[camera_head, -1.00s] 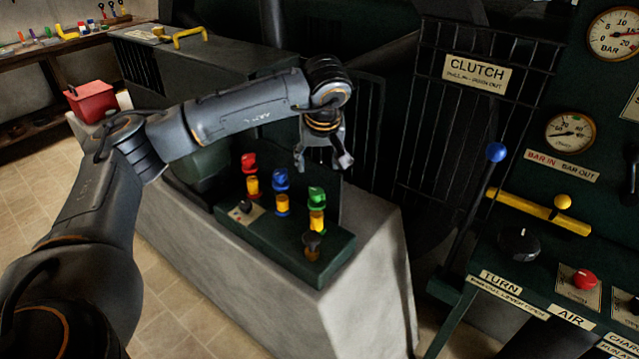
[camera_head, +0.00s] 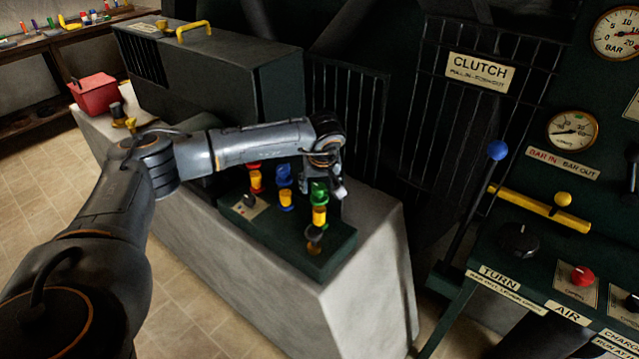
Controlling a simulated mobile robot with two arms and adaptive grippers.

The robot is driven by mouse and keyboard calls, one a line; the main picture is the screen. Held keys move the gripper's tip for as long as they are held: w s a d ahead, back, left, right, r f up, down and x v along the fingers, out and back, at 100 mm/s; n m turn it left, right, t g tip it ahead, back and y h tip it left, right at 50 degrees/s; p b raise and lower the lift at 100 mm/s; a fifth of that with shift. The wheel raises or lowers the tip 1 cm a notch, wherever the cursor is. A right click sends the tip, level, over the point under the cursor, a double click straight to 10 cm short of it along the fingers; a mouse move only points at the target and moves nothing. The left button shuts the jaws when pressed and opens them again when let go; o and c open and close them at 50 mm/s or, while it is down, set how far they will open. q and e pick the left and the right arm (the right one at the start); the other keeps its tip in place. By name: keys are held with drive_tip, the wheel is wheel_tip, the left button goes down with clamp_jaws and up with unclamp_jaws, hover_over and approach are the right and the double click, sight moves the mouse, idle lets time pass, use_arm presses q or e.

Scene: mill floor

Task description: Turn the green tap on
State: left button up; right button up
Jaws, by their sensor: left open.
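The green tap (camera_head: 319,191) is the right one of three coloured taps on a dark green panel on a concrete block. It has a green handle above a yellow band. The blue tap (camera_head: 285,175) and the red tap (camera_head: 255,177) stand to its left. My left gripper (camera_head: 333,194) points down right beside the green handle, with its fingers apart. One finger shows just right of the handle; the other is partly hidden. I cannot tell whether it touches the handle. My right gripper is not in view.
A small black knob (camera_head: 249,200) sits at the panel's left, and a brown fitting (camera_head: 314,238) at its front. A clutch lever with a blue ball (camera_head: 497,150) and a yellow bar (camera_head: 540,208) are at right. A red box (camera_head: 94,92) is at back left.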

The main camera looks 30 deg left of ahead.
use_arm(q)
drive_tip(key=c, duration=1.2)
drive_tip(key=shift+o, duration=0.2)
drive_tip(key=n+g+y+b, duration=0.1)
drive_tip(key=n, duration=0.2)
drive_tip(key=shift+w+d+n, duration=0.1)
drive_tip(key=shift+w+n, duration=0.05)
drive_tip(key=shift+n, duration=0.25)
drive_tip(key=n+g, duration=0.1)
drive_tip(key=n, duration=0.3)
drive_tip(key=shift+w+n+g+y+b, duration=0.1)
drive_tip(key=shift+n+g+y+b, duration=0.2)
drive_tip(key=shift+g+b, duration=0.1)
drive_tip(key=n+g, duration=0.2)
drive_tip(key=n, duration=0.3)
drive_tip(key=shift+w, duration=0.15)
drive_tip(key=shift+w+n+g+h+b, duration=0.1)
drive_tip(key=shift+n+g+h+b, duration=0.2)
drive_tip(key=shift+n, duration=0.8)
drive_tip(key=shift+n+g+h+b, duration=0.2)
drive_tip(key=shift+n+g, duration=0.2)
drive_tip(key=shift+n, duration=0.7)
